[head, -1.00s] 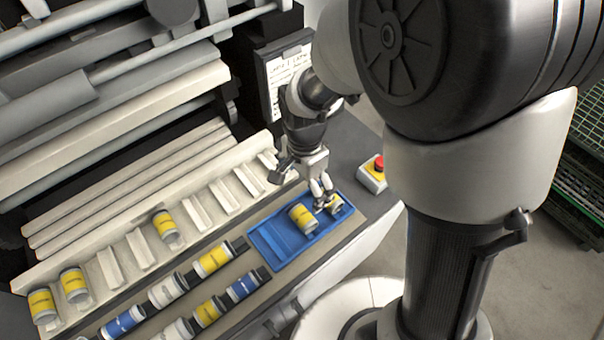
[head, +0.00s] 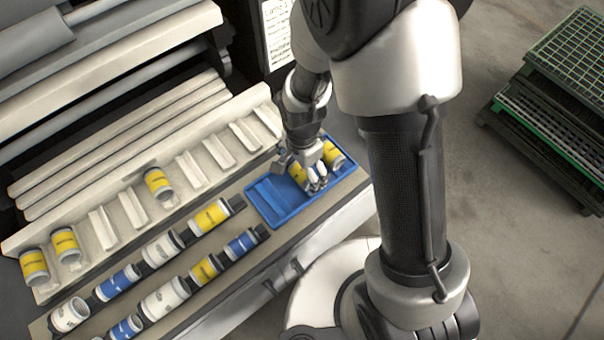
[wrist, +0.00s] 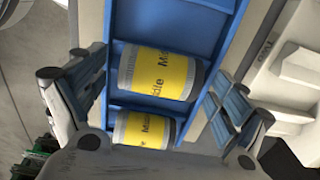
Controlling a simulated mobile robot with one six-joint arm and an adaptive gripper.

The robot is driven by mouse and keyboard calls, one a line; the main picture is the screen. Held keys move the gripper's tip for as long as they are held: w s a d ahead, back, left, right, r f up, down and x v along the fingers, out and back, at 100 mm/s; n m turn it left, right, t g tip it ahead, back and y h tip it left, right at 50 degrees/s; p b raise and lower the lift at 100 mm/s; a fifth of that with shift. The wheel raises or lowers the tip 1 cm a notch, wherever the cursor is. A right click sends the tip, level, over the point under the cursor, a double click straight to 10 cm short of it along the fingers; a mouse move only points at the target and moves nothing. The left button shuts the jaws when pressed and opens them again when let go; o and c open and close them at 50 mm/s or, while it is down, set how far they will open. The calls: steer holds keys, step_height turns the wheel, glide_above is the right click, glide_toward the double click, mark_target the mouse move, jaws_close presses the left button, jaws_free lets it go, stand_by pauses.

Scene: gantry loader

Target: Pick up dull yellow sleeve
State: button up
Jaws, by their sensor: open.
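Two sleeves with yellow labels and grey-white ends lie in the blue tray (head: 283,214), one left (head: 297,172) and one right (head: 333,153). In the wrist view both show, one in the middle (wrist: 158,73) and one nearer my palm (wrist: 143,129), partly hidden by it. Which yellow is duller I cannot tell. My gripper (head: 316,182) is open and empty over the tray at the left sleeve, partly covering it. In the wrist view its fingers stand apart on either side of the sleeves.
More yellow, white and blue sleeves lie in two rows on the bench left of the tray (head: 165,297). A pale slotted rack (head: 103,230) behind holds several yellow sleeves, with empty slots. Green crates (head: 570,60) stand on the floor at the right.

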steer(key=shift+f, duration=0.35)
steer(key=shift+r, duration=0.1)
steer(key=c, duration=1.4)
steer(key=shift+c, duration=0.2)
